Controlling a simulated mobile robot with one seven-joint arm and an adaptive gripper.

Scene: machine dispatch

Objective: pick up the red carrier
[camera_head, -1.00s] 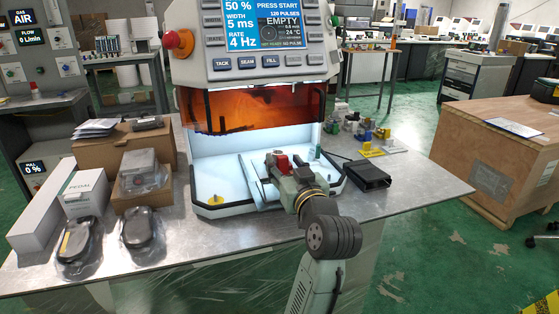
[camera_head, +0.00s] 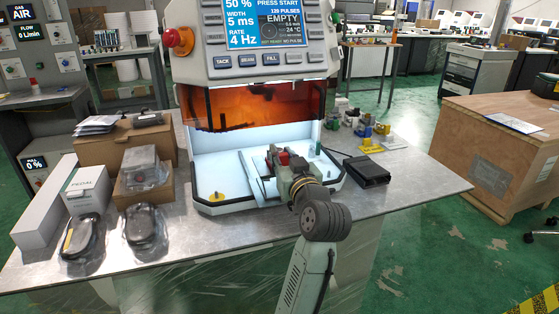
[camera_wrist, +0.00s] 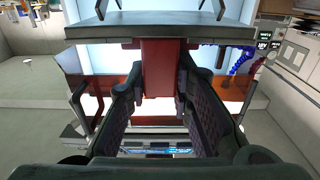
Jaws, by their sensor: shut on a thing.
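The red carrier (camera_head: 283,158) shows as a small red block at the front of the lit chamber of the machine, largely hidden by my gripper in the head view. My gripper (camera_head: 281,170) reaches into the chamber from the front right and is shut on it. In the wrist view, the red carrier (camera_wrist: 163,68) stands between the two dark fingers of my gripper (camera_wrist: 160,95). Whether the carrier touches the chamber floor cannot be told.
The machine's amber shield (camera_head: 255,108) hangs above the opening. A black box (camera_head: 366,171) lies to the right of the chamber. Small coloured parts (camera_head: 364,131) stand behind it. Boxes and bagged pedals (camera_head: 145,228) fill the table's left side. The front right table is clear.

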